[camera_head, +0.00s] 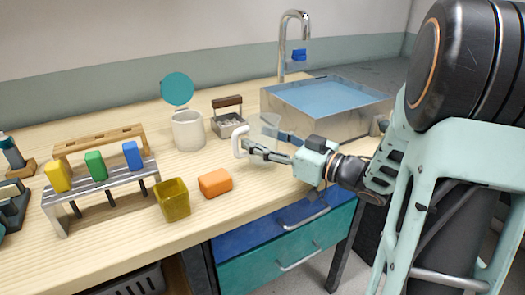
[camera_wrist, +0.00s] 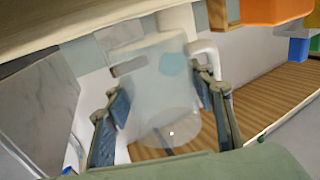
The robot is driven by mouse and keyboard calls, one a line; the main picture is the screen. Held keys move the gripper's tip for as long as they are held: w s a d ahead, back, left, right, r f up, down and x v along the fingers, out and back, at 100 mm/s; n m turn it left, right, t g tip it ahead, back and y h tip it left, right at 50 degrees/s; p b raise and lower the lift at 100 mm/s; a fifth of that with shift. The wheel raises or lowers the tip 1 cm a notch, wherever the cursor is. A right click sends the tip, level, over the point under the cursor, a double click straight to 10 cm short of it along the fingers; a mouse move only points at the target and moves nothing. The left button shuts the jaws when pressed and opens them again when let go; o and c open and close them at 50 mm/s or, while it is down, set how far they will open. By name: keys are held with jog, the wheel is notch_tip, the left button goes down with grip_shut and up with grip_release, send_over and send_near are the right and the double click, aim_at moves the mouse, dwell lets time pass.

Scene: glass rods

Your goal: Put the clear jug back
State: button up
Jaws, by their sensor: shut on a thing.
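The clear jug (camera_wrist: 165,95) fills the middle of the wrist view, between the two fingers of my gripper (camera_wrist: 165,112). Its white handle (camera_wrist: 222,65) is at the right, outside the right finger. In the head view my gripper (camera_head: 268,152) is over the worktop in front of the sink. There the jug's see-through body (camera_head: 271,124) shows faintly behind the fingers, and the white handle (camera_head: 240,142) is at their left end. My gripper is shut on the jug. I cannot tell whether the jug's base touches the worktop.
A sink (camera_head: 325,118) with a tap (camera_head: 290,45) lies behind. A white canister (camera_head: 188,130) with a teal lid (camera_head: 177,89) and a grey caddy (camera_head: 229,124) stand left. An orange block (camera_head: 215,182), yellow cup (camera_head: 172,199) and rack (camera_head: 95,200) with coloured blocks are nearer.

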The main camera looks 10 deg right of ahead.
jog(key=shift+d+f, duration=0.1)
jog(key=shift+f, duration=0.85)
jog(key=shift+f+b, duration=0.25)
jog(key=shift+b, duration=0.1)
jog(key=o, duration=1.3)
jog(key=shift+r, duration=0.1)
jog(key=shift+r, duration=0.2)
jog(key=p+v, duration=0.3)
jog(key=v, duration=0.9)
jog(key=shift+f, duration=0.1)
